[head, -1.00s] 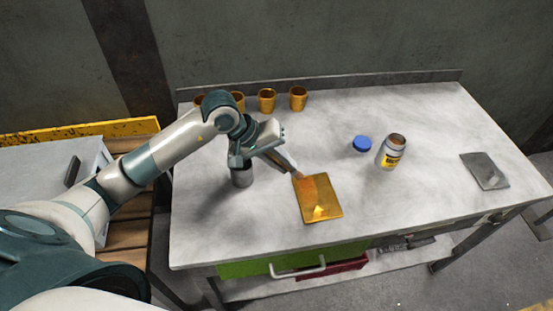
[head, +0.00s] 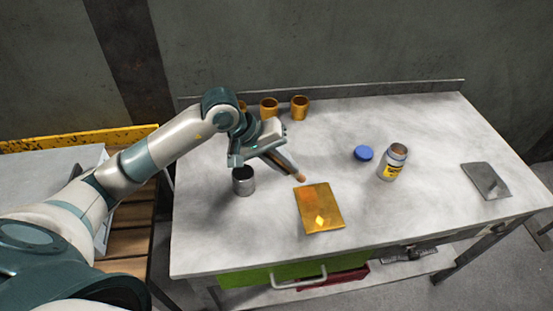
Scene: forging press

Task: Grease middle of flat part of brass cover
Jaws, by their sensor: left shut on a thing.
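The brass cover (head: 320,210) is a flat golden plate lying on the workbench, with a bright glint near its lower middle. My left gripper (head: 277,156) is shut on a brush (head: 298,174), whose brownish tip points down and right. The tip is just above the cover's upper left corner in the picture and looks apart from it. An open jar (head: 392,163) with a yellow label stands to the right, its blue lid (head: 363,153) lying beside it. Whether grease is on the plate is hard to tell. My right gripper is not in view.
A grey metal cup (head: 243,181) stands below my left wrist. Several brass cups (head: 299,107) line the back of the workbench (head: 425,130), partly hidden by my arm. A grey plate (head: 485,180) lies at the right. The bench between jar and grey plate is clear.

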